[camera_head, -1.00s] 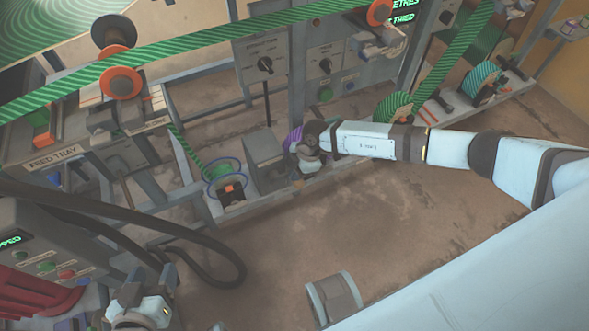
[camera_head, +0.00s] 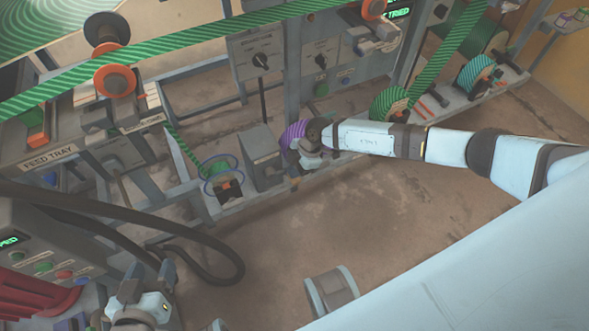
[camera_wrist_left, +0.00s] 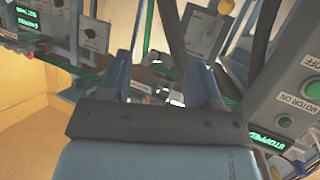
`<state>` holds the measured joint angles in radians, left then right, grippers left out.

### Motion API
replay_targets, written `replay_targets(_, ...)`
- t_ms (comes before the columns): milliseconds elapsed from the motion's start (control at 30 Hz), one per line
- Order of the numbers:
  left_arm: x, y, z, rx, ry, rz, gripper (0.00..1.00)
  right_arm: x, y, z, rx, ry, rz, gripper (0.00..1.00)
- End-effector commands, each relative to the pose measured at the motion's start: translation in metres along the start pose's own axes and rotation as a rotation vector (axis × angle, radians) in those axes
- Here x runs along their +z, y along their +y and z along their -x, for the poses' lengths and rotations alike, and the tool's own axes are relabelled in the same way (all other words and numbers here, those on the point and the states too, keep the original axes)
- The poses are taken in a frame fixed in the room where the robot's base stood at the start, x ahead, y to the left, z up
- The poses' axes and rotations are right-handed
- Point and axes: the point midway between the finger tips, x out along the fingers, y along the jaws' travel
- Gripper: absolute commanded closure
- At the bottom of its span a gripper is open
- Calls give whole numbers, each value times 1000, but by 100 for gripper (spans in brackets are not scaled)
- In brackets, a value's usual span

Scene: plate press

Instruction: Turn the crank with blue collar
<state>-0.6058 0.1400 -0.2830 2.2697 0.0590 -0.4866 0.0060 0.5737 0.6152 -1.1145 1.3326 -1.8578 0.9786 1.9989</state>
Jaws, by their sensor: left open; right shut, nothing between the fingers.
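I cannot pick out a crank with a blue collar for certain. Thin blue rings (camera_head: 222,166) surround a green-striped roll near an orange-marked block (camera_head: 228,188) on the low rail. My right gripper (camera_head: 309,160) is by a purple roll (camera_head: 292,134) on the same rail, right of a grey box. Its wrist hides part of the roll and the fingers are hard to make out. It is shut and empty. My left gripper (camera_head: 150,282) is at the bottom left, open and empty. In the left wrist view its fingers (camera_wrist_left: 166,82) stand apart with nothing between them.
A control panel with black knobs (camera_head: 260,60) stands behind the rail. The feed tray (camera_head: 47,160) is at the left. Black hoses (camera_head: 200,250) loop near my left gripper, beside a panel with buttons (camera_head: 43,267). Bare floor (camera_head: 400,225) lies in front of the rail.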

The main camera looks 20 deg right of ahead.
Motion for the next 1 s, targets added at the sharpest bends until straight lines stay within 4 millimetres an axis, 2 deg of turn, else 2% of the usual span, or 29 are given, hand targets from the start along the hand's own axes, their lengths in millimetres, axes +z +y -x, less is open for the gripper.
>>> replay_targets(267, 1, -1, 1, -1, 0, -1, 43, 10, -1, -8, 0, 144, -6, 100)
replay_targets(433, -7, -1, 2, 2, 13, -9, 43, 16, -1, -13, 0, 270, -7, 100)
replay_targets(533, -9, -3, 4, -2, -3, -18, 43, 18, 0, -15, 1, 268, -2, 100)
replay_targets(700, 4, -7, 6, -15, -56, -23, 43, 22, 0, -20, 1, 267, -1, 100)
replay_targets(1000, 10, -7, 4, -24, -73, -18, 43, 26, 0, -26, 0, 266, 0, 100)
